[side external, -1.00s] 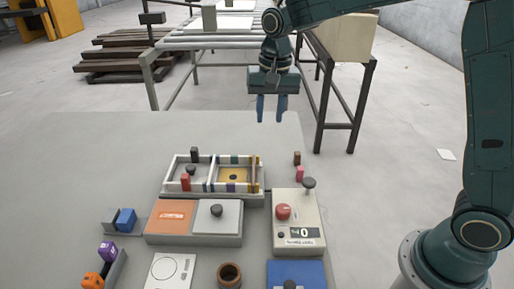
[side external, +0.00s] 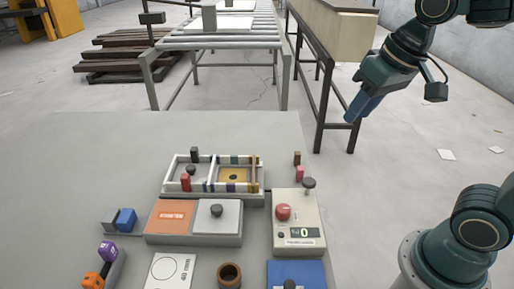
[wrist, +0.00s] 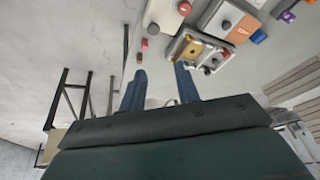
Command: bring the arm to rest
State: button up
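My gripper (side external: 352,114) is raised off the right side of the table in the side view, well clear of everything on it. In the wrist view my gripper (wrist: 160,70) shows its two blue fingers apart, with nothing between them. Below it on the table stands the framed two-compartment tray (side external: 213,194), which also shows in the wrist view (wrist: 180,49). The control box (side external: 297,215) with a red button and a small display stands to the tray's right.
An orange panel (side external: 172,216), a light panel with a black knob (side external: 216,223), a brown cup (side external: 230,274) and a blue box (side external: 296,273) stand on the table (side external: 80,170). A roller conveyor (side external: 225,43) is behind. The air around my gripper looks free.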

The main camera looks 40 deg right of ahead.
jog(key=s+f+n+t, duration=0.1)
jog(key=s+f+n, duration=0.1)
jog(key=s, duration=0.5)
jog(key=shift+d, duration=0.3)
